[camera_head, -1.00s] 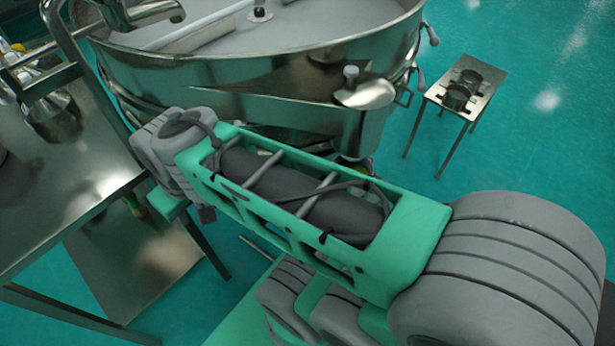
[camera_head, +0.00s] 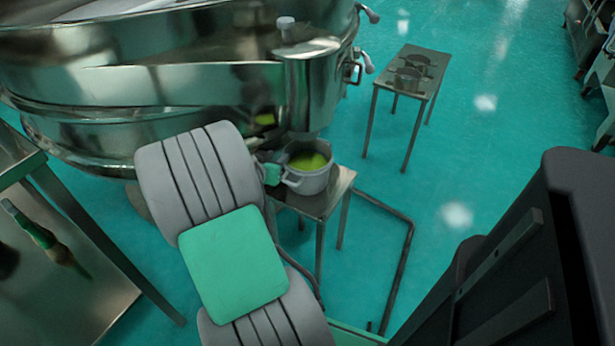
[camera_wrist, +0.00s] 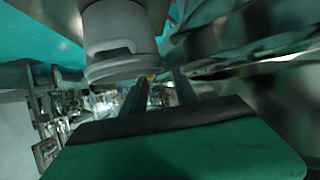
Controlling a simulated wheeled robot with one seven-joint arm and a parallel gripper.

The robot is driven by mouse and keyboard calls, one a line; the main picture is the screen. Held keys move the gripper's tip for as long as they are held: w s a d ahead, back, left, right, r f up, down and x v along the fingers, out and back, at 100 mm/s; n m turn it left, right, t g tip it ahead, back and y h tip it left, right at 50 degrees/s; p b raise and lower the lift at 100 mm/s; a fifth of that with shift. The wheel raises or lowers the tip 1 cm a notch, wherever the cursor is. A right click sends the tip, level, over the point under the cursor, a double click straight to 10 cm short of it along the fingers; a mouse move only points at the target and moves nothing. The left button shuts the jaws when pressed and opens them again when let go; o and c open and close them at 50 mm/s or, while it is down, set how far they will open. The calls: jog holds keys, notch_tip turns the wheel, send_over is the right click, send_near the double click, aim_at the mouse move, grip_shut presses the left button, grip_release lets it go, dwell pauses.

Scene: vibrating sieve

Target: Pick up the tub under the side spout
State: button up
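The tub (camera_head: 312,184) is a grey pot with side handles and yellow-green contents. It stands on a small metal stand, below the side spout (camera_head: 307,85) of the sieve. My gripper (camera_head: 272,173) is at the tub's left side, close to a handle and partly hidden by my wrist. In the wrist view the tub (camera_wrist: 122,62) appears upside down, with a handle facing the camera. My gripper fingers (camera_wrist: 161,78) show as two dark bars with a gap between them and nothing visibly held. Whether they touch the tub is not clear.
The big steel sieve (camera_head: 90,100) fills the upper left. The small stand (camera_head: 325,204) has a bent floor pipe (camera_head: 408,240) beside it. Another metal table (camera_head: 418,62) with pots stands behind to the right. A steel table (camera_head: 85,270) is at lower left.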

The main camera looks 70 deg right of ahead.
aim_at(289, 148)
jog(key=b+x, duration=0.2)
jog(key=x, duration=0.7)
jog(key=shift+s, duration=0.1)
jog(key=shift+r, duration=0.15)
jog(key=shift+c, duration=0.5)
jog(key=shift+a, duration=0.1)
grip_shut()
dwell(0.4)
